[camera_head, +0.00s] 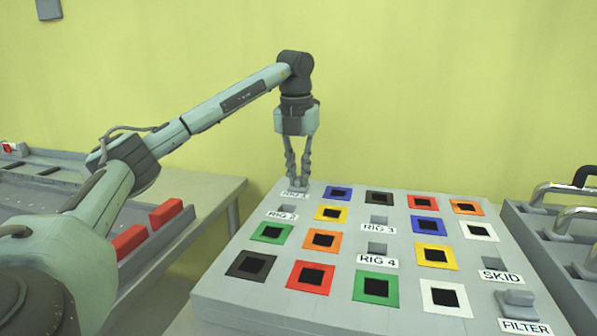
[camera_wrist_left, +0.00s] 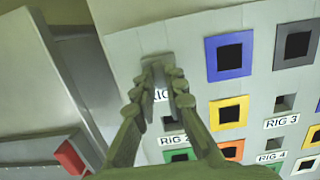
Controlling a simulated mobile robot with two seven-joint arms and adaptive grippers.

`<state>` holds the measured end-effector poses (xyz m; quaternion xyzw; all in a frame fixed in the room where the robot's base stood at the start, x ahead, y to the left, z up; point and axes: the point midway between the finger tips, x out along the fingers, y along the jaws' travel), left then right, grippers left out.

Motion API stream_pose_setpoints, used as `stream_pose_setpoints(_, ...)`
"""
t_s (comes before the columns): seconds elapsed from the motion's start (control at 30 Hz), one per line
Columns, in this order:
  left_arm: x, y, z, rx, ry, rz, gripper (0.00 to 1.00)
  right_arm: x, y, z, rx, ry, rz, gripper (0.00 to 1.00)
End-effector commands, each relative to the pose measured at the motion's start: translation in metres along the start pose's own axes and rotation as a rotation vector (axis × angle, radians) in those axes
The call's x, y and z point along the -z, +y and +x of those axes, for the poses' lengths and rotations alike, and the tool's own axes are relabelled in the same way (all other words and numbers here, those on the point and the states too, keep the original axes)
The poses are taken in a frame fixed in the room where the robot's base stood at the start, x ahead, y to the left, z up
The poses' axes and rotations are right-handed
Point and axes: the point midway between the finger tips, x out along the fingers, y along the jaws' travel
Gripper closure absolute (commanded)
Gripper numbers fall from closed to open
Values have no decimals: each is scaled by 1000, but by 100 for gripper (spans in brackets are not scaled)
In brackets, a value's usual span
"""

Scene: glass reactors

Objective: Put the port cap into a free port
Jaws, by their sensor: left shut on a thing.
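My left gripper (camera_head: 298,178) points straight down at the far left corner of the grey port panel (camera_head: 212,292), by the RIG 1 label. It is shut on a small grey piece, taken as the port cap (camera_wrist_left: 157,62), between its fingertips in the left wrist view. I cannot tell whether the cap is seated in the panel or just above it. Open square sockets show at RIG 2 (camera_head: 287,209), RIG 3 (camera_head: 378,220), RIG 4 (camera_head: 376,248) and SKID (camera_head: 496,265). A grey piece sits at FILTER (camera_head: 516,299). My right gripper is not in view.
Several coloured square frames with dark openings, such as the blue frame (camera_head: 338,193), cover the panel. A grey rack with metal handles (camera_head: 555,188) stands at right. A left bench holds red blocks (camera_head: 166,212). The space above the panel's middle is clear.

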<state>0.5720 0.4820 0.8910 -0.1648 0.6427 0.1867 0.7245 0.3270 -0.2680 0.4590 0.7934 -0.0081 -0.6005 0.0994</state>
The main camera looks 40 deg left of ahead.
Motion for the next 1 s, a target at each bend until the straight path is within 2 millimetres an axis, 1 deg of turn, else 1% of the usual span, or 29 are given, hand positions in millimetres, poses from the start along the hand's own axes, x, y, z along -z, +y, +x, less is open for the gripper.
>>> stream_pose_setpoints(0.43,0,0,2,0,0,0,100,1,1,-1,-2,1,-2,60)
stream_pose_setpoints(0.47,0,0,2,0,0,0,85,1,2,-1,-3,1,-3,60)
stream_pose_setpoints(0.63,0,0,2,0,0,0,65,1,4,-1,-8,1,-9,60)
stream_pose_setpoints(0.83,0,0,2,0,0,0,65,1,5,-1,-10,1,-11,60)
stream_pose_setpoints(0.9,0,0,2,0,0,0,65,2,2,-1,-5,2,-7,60)
stream_pose_setpoints(1.0,0,0,-3,1,-1,0,65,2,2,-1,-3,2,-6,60)
